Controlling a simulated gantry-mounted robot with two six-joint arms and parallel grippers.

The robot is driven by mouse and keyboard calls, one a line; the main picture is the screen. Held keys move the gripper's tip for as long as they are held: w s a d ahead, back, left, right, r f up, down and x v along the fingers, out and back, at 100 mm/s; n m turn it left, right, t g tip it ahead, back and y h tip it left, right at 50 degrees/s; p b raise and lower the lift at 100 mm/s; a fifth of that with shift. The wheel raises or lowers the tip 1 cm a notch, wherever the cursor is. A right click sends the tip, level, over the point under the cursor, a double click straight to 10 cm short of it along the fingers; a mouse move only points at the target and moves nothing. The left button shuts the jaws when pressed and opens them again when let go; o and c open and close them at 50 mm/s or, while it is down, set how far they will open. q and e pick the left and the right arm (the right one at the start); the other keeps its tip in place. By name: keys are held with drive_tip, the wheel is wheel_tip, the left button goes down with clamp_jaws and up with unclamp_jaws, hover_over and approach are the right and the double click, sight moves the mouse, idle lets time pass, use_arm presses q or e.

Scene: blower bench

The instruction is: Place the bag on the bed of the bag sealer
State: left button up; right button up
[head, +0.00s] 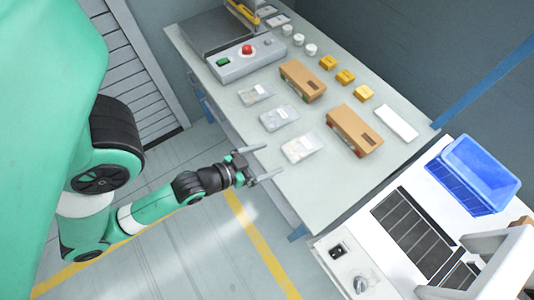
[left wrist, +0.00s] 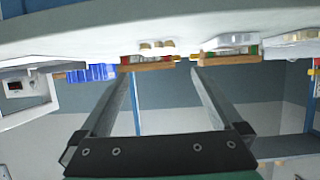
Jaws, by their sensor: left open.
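Three clear flat bags with pale contents lie in a row on the bench: the near bag (head: 301,147), the middle bag (head: 279,117) and the far bag (head: 255,94). My left gripper (head: 262,164) is open and empty, just off the bench's front edge, left of and apart from the near bag. Its two spread fingers also show in the left wrist view (left wrist: 160,78), with nothing between them. A machine with a grey flat plate (head: 213,33) and a control box (head: 246,60) stands at the far end; I cannot tell for sure whether it is the bag sealer.
Brown boxes (head: 303,80) (head: 355,130), yellow blocks (head: 345,77), white round pieces (head: 299,40) and a white block (head: 396,123) occupy the bench (head: 320,188). A white machine (head: 345,275) with dark panels and a blue bin (head: 478,175) stand at right. The bench's near end is clear.

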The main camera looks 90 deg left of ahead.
use_arm(q)
drive_tip(key=shift+s+d+r, duration=0.15)
drive_tip(key=shift+s, duration=0.15)
drive_tip(key=shift+w, duration=0.1)
drive_tip(key=w+d+r+m+t+h, duration=0.15)
drive_tip(key=w+r+t, duration=0.35)
drive_tip(key=w+r, duration=0.75)
drive_tip(key=w+d+r+m+t+h, duration=0.15)
drive_tip(key=w+r+t, duration=0.25)
drive_tip(key=w+r, duration=0.8)
drive_tip(key=s+d+r+m+t+h, duration=0.1)
drive_tip(key=s+d+r+t, duration=0.1)
drive_tip(key=r, duration=0.8)
drive_tip(key=s+d+r+m+t+h, duration=0.1)
drive_tip(key=d+r, duration=0.3)
drive_tip(key=r, duration=0.6)
drive_tip(key=s+d+r+m+t+h, duration=0.1)
drive_tip(key=s+d+r+t+h, duration=0.2)
drive_tip(key=r, duration=0.8)
drive_tip(key=shift+d+t, duration=0.3)
drive_tip(key=shift+d, duration=0.3)
use_arm(e)
drive_tip(key=o, duration=0.8)
